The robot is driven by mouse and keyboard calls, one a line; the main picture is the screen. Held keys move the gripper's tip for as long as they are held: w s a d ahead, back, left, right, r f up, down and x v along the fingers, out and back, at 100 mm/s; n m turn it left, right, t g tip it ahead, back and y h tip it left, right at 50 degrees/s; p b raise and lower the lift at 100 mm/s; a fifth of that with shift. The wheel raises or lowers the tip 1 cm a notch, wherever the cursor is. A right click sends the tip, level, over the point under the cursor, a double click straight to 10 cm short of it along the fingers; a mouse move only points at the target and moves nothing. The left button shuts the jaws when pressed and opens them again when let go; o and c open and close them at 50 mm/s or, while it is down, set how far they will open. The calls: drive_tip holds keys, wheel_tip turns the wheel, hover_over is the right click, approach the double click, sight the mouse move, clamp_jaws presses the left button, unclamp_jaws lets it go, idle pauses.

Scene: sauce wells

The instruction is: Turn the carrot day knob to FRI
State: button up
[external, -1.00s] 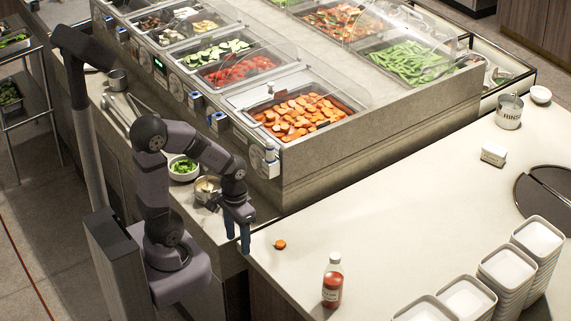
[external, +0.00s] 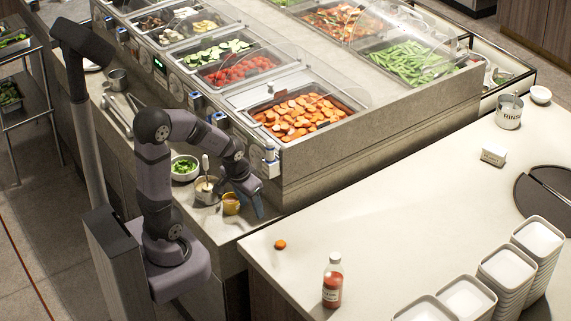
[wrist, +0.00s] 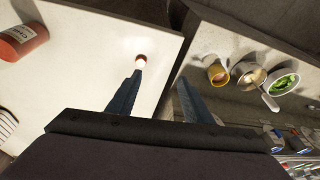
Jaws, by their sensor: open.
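The carrot well (external: 300,112) is at the near end of the salad bar in the external view, full of orange slices. A pale round dial (external: 257,157) sits on the bar's front panel below it, beside a blue-and-white fitting (external: 271,162); its day lettering is too small to read. My gripper (external: 257,208) is below this dial, apart from it, over the ledge near the counter corner. In the wrist view my gripper (wrist: 157,88) has its two blue fingers spread with nothing between them. The carrot dial cannot be made out there.
A yellow-orange cup (external: 231,204), a metal pot with a utensil (external: 206,188) and a bowl of greens (external: 184,168) stand on the ledge by my arm.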

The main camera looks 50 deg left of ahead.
drive_tip(key=w+a+r+n+t+y+p, duration=0.1)
drive_tip(key=w+a+r+t+y+p, duration=0.15)
drive_tip(key=w+a+r, duration=0.5)
drive_tip(key=w+a+r+n+t+y+p, duration=0.15)
drive_tip(key=w+a+r+t, duration=0.3)
drive_tip(key=a+r, duration=0.45)
drive_tip(key=a+f+t+b, duration=0.1)
drive_tip(key=a+f+b, duration=0.2)
drive_tip(key=f+b, duration=0.1)
drive_tip(key=a+f+m+t+b, duration=0.1)
drive_tip(key=a+f+b, duration=0.2)
drive_tip(key=f, duration=0.3)
drive_tip(key=w+a+f+t+h+b, duration=0.1)
drive_tip(key=a+f+b, duration=0.2)
drive_tip(key=b, duration=0.3)
drive_tip(key=shift+f+m+t, duration=0.25)
drive_tip(key=shift+f+t, duration=0.15)
drive_tip(key=shift+f, duration=0.5)
drive_tip(key=t+h+b, duration=0.4)
drive_tip(key=h+b, duration=0.1)
drive_tip(key=b, duration=0.3)
approach(253, 164)
drive_tip(key=shift+w, duration=1)
drive_tip(key=shift+m, duration=0.4)
drive_tip(key=shift+w+d+p, duration=0.1)
drive_tip(key=shift+w+p, duration=0.1)
drive_tip(key=shift+w, duration=1.45)
drive_tip(key=shift+w+d+p, duration=0.15)
drive_tip(key=shift+w+p, duration=0.05)
drive_tip(key=shift+w, duration=1.45)
